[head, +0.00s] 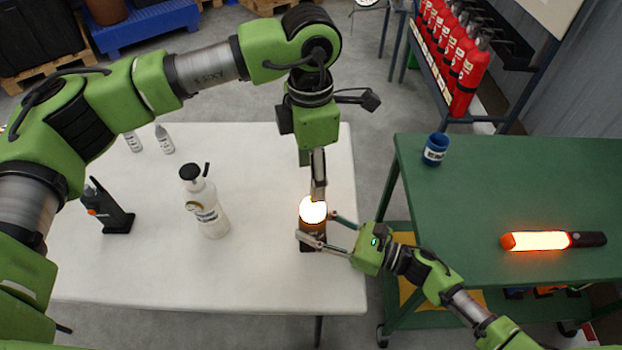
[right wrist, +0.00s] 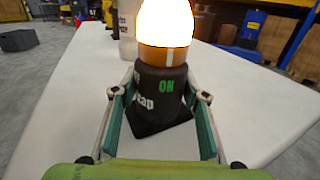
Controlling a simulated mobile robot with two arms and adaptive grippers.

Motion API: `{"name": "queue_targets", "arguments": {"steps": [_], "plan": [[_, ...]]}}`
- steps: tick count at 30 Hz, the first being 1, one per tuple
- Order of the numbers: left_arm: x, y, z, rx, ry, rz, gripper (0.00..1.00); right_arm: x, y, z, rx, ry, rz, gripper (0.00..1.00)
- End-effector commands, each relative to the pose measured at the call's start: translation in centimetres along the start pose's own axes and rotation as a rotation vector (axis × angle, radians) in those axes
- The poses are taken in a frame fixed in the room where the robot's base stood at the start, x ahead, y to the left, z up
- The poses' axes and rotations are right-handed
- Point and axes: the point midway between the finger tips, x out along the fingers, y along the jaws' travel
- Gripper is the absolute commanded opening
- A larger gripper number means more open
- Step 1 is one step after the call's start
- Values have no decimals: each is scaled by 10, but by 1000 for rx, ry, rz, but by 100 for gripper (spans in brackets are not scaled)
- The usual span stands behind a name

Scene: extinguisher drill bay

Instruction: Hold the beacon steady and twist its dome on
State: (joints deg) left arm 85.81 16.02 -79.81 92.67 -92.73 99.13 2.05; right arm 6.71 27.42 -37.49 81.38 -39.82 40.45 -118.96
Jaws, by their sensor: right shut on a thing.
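The beacon base (head: 312,243) stands upright on the white table; in the right wrist view the dark base (right wrist: 160,98) has green "ON" lettering and an orange collar. The glowing dome (head: 313,208) sits on top; it also shows in the right wrist view (right wrist: 166,22), cut off by the top edge. How firmly it is seated cannot be told. My right gripper (head: 318,227) is shut on the base, one finger on each side. My left gripper (head: 318,190) points down at the dome from above; its fingers are seen nearly edge-on, so their opening is unclear.
A pump bottle (head: 207,205), a black handheld device (head: 108,208) and two small bottles (head: 164,140) stand on the white table (head: 200,285). The green bench (head: 500,180) at right holds a blue cup (head: 435,149) and a glowing baton (head: 545,240). Red extinguishers (head: 468,75) stand behind.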

Motion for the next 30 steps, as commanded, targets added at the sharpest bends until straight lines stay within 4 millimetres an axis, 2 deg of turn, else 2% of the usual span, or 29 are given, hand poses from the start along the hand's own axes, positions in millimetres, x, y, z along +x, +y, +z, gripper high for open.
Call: {"name": "queue_targets", "arguments": {"steps": [9, 10, 12, 23, 26, 30], "plan": [[0, 0, 0, 0, 0, 0, 53, 0, 0, 0, 1, 0, 0, 8], [0, 0, 0, 0, 0, 0, 53, 0, 0, 0, 1, 0, 0, 46], [0, 0, 0, 0, 0, 0, 53, 0, 0, 0, 1, 0, 0, 61], [0, 0, 0, 0, 0, 0, 53, -2, 0, 0, 1, 0, 0, 61], [0, 0, 0, 0, 0, 0, 53, -11, 0, -1, 1, 2, -2, 61], [0, 0, 0, 0, 0, 0, 53, -37, 0, -1, 1, 4, -2, 61]]}}
